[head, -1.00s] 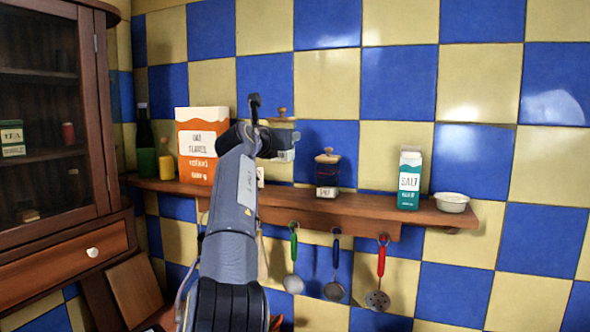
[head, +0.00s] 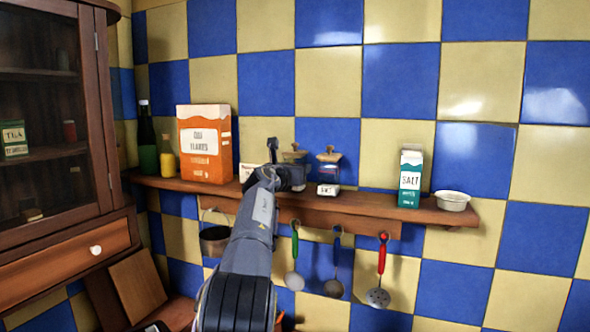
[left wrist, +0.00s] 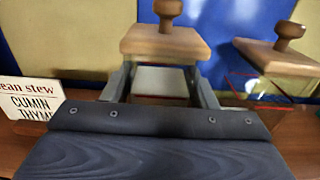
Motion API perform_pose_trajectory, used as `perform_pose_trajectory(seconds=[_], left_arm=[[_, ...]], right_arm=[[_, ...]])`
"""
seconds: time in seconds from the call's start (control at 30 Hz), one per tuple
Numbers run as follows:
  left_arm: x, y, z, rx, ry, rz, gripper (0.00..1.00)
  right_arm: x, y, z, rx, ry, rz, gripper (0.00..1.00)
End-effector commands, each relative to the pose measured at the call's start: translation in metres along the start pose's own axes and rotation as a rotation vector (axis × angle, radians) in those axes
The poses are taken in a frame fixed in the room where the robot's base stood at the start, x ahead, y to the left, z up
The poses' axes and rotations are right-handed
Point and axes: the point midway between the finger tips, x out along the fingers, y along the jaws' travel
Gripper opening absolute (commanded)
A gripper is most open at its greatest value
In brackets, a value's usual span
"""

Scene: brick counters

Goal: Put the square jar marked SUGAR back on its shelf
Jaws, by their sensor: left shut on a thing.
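My left gripper (head: 291,176) is shut on a square jar with a wooden knobbed lid (head: 295,155), at the wall shelf (head: 410,208). In the left wrist view the gripper (left wrist: 163,82) has one finger on each side of the jar, just under its lid (left wrist: 165,44). The jar's marking is hidden, so I cannot read SUGAR. The jar looks upright; I cannot tell whether its base touches the shelf. A similar lidded jar (head: 328,172) stands close on the right and also shows in the left wrist view (left wrist: 280,62). My right gripper is out of view.
A recipe card (left wrist: 28,103) stands left of the held jar. Utensils (head: 381,270) hang below.

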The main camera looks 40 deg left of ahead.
Motion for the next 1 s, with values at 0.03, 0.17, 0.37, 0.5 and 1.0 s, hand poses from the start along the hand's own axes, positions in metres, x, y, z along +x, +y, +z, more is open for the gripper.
perform_pose_trajectory(seconds=[0.03, 0.17, 0.37, 0.5, 1.0], left_arm=[[0.000, 0.000, 0.001, 0.000, -0.003, 0.000, 0.00], [0.000, 0.000, 0.002, 0.000, -0.003, 0.000, 0.00], [0.000, 0.000, -0.003, 0.000, 0.001, 0.000, 0.58], [0.000, 0.000, -0.003, 0.000, 0.001, 0.000, 0.74], [-0.024, -0.001, -0.004, -0.003, -0.003, -0.001, 0.74]], right_arm=[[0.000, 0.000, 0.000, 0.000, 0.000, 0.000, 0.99], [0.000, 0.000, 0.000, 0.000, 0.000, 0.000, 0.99], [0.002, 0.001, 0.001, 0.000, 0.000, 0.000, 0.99], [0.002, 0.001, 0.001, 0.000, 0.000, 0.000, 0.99], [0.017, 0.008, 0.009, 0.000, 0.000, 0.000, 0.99]])
